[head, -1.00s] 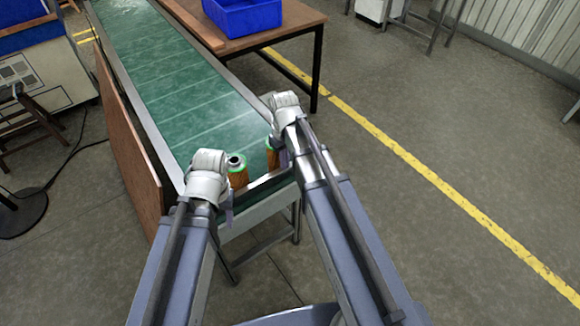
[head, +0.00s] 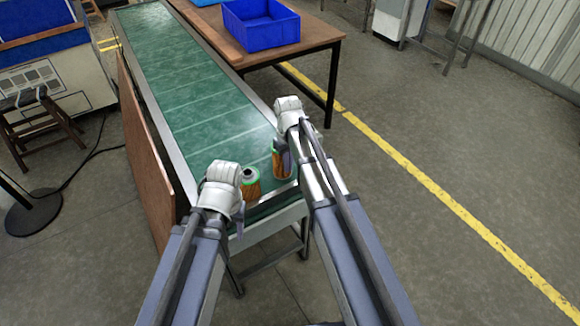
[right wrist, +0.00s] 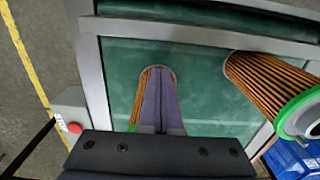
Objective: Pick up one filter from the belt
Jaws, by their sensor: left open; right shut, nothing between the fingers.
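Two orange pleated filters with green end rims stand near the close end of the green belt (head: 205,115). The left filter (head: 250,185) is beside my left gripper (head: 238,217), which is open; its fingers are mostly hidden in the head view. The right filter (head: 281,163) is at my right gripper (head: 284,150), whose fingers are shut and empty. In the right wrist view the shut fingers (right wrist: 163,105) overlap one filter (right wrist: 146,88) and hide most of it. The other filter (right wrist: 268,85) shows larger at the right there, apart from the fingers.
A metal rail edges the belt, with a brown board (head: 150,165) along its left side. A wooden table (head: 312,30) with a blue bin (head: 262,28) stands right of the belt. A control box with a red button (right wrist: 74,127) is beside the belt. The belt beyond the filters is clear.

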